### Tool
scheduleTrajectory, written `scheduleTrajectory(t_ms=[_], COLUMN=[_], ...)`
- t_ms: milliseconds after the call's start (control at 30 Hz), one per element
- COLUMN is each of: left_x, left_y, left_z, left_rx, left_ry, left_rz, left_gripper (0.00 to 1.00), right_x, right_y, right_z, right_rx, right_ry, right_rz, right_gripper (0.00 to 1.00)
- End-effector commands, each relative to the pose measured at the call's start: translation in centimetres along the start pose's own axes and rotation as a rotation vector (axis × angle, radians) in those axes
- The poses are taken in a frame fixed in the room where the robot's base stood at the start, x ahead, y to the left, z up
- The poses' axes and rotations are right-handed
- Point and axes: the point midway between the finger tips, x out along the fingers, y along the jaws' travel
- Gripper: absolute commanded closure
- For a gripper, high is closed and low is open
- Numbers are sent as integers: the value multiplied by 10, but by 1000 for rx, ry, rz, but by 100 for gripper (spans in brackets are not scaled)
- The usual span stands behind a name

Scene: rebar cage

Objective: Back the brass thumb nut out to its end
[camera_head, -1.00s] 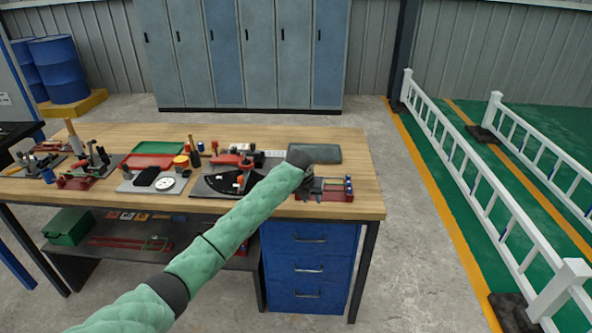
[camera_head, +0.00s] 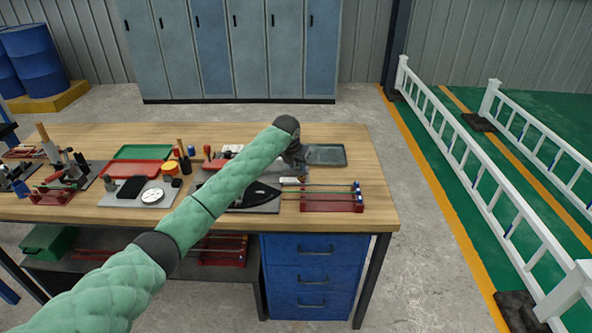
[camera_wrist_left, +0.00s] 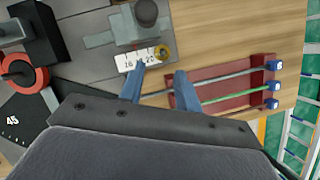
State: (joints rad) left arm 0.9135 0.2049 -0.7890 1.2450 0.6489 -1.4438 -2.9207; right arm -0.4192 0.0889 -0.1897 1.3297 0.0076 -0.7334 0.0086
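The brass thumb nut (camera_wrist_left: 162,52) is a small gold ring beside a white number plate (camera_wrist_left: 137,61) on a grey fixture (camera_wrist_left: 115,38) in the left wrist view. In the head view I cannot make the nut out; my arm and gripper cover that area. My left gripper (camera_wrist_left: 160,72) has its two blue fingers apart with nothing between them. Its fingertips point toward the nut, just short of it in the picture; contact does not show. In the head view the left gripper (camera_head: 297,162) is dark and sits over the bench's right part. My right gripper is not in view.
A red rack (camera_head: 332,202) with coloured rods lies right of the gripper; it also shows in the wrist view (camera_wrist_left: 232,70). The bench's right end (camera_head: 378,200) is clear.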

Motion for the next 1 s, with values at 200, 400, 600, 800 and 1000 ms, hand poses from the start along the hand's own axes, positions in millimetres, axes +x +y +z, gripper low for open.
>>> scheduleTrajectory(t_ms=[200, 400, 600, 800, 1000], left_x=[19, 46, 67, 76, 77], left_y=[-1, -1, -1, -1, -1], left_z=[0, 0, 0, 0, 0], left_rx=[-1, -1, -1, 0, 0], left_ry=[3, 3, 1, 0, 0], left_rz=[-1, -1, -1, -1, 0], left_gripper=[66, 66, 66, 66, 66], right_x=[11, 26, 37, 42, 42], right_y=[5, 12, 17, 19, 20], right_z=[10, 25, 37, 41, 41], right_rx=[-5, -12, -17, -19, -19], right_ry=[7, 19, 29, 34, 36], right_rz=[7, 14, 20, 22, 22], right_gripper=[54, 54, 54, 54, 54])
